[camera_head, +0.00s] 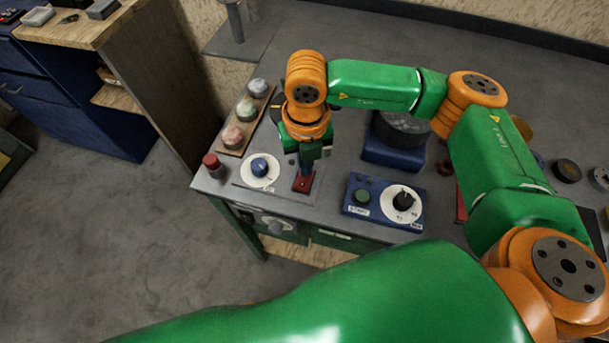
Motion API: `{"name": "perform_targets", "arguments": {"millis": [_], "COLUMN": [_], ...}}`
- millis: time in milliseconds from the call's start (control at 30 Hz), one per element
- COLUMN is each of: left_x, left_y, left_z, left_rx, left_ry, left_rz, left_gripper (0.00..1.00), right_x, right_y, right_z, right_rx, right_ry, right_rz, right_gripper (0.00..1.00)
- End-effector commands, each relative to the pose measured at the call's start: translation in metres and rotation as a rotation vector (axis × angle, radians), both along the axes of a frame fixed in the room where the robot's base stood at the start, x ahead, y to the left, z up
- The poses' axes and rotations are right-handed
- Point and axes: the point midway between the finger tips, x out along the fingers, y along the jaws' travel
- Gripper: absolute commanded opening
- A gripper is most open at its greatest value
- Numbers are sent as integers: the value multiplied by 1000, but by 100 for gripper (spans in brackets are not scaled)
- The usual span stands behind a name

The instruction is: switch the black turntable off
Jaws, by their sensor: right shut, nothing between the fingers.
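My right gripper (304,168) is shut and points down just above a small red switch plate (303,184) at the front edge of the workbench. Whether it touches the plate cannot be told. Left of the plate is a white dial with a blue knob (260,167). A dark round part (277,112) shows beside my wrist, mostly hidden by it. A black disc (402,128) on a blue base (391,156) stands behind and right of the gripper, partly under my arm. Which of these is the black turntable is not clear. My left gripper is not in view.
A blue box (386,203) with a green button and black-pointer dial sits right of the gripper. A red-topped post (213,164) and a wooden board (246,119) with several round knobs stand left. My right arm covers much of the bench's right side.

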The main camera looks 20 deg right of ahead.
Motion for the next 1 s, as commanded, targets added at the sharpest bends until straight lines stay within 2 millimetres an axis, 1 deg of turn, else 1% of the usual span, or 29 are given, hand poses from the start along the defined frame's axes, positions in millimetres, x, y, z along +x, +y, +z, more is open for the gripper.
{"name": "perform_targets", "arguments": {"millis": [67, 167, 700, 767, 1000], "left_x": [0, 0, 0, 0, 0], "left_y": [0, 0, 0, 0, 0], "left_z": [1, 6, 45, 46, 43], "left_rx": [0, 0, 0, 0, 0], "left_ry": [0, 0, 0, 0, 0], "left_rz": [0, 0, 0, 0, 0], "left_gripper": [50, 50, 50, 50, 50], "right_x": [-1, -1, 0, 0, -1], "right_y": [0, 0, 0, 0, 0], "right_z": [1, 8, 69, 72, 70], "right_rx": [-1, -1, -1, -1, -1], "right_ry": [3, 3, 2, 2, 2], "right_rz": [1, 1, 1, 1, 1], "right_gripper": [0, 0, 0, 0, 0]}}
